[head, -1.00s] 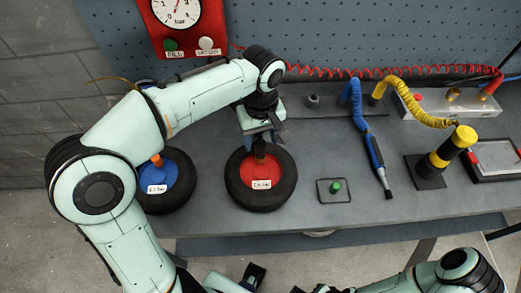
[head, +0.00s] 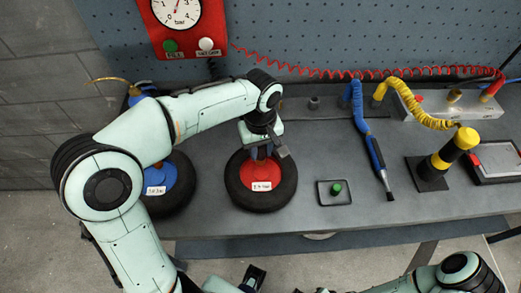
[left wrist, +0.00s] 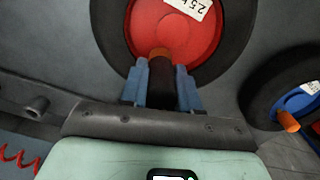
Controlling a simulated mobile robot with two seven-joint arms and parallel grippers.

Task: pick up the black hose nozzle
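The black hose nozzle (left wrist: 161,80) shows in the left wrist view as a dark upright body at an orange stem (left wrist: 160,53) on the red wheel hub. My left gripper (left wrist: 162,72) has its two blue fingers on either side of the nozzle. The fingers look spread, with little room beside it; contact is not clear. In the head view my left gripper (head: 264,153) is over the red-hubbed wheel (head: 284,190) and hides most of the nozzle.
To the right on the bench (head: 330,228) are a small tray with a green piece (head: 337,188), a blue tool (head: 376,155) and a yellow-black post (head: 445,155). A red gauge panel (head: 180,25) is behind.

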